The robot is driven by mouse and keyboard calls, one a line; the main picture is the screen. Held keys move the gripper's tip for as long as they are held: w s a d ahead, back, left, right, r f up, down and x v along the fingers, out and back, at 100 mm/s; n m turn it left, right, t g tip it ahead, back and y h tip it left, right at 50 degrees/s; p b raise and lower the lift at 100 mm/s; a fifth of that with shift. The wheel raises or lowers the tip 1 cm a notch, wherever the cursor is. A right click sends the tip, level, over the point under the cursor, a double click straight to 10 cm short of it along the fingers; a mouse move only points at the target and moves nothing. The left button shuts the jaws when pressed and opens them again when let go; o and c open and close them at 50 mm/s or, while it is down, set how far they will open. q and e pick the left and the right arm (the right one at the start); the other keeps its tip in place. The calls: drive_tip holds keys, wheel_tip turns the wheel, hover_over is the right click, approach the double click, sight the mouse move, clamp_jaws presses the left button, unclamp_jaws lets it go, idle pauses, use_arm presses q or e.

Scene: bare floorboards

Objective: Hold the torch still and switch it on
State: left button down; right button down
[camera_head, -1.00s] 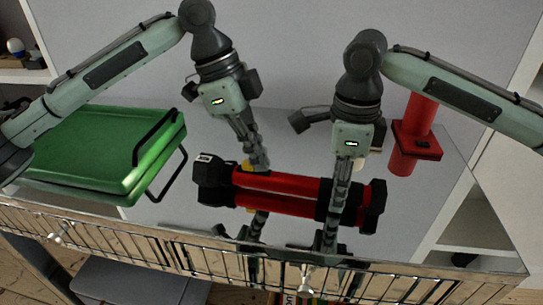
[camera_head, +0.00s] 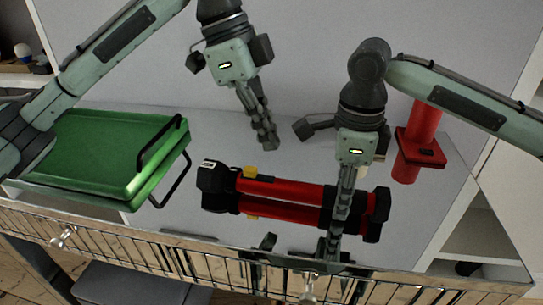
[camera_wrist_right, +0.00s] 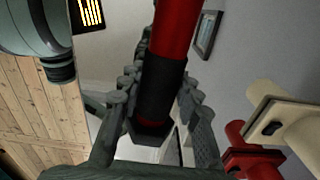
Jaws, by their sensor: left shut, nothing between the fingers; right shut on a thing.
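The torch (camera_head: 285,189) is red with black ends and lies lengthwise on the shiny table, its mirror image just below it. Its yellow switch (camera_head: 250,172) shows on the upper side near the left end. My right gripper (camera_head: 343,198) is shut around the torch near its right end. The right wrist view shows the fingers (camera_wrist_right: 158,95) on both sides of the torch's black section (camera_wrist_right: 160,88). My left gripper (camera_head: 270,143) is shut and empty, above and a little right of the switch, apart from the torch. I cannot tell whether the torch is lit.
A green case (camera_head: 100,155) with a black handle lies on the left of the table. A red object (camera_head: 421,134) stands at the back right; it also shows in the right wrist view (camera_wrist_right: 250,160).

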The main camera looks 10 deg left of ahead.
use_arm(q)
drive_tip(key=v, duration=0.3)
drive_tip(key=shift+r, duration=0.25)
use_arm(e)
drive_tip(key=c, duration=1)
unclamp_jaws()
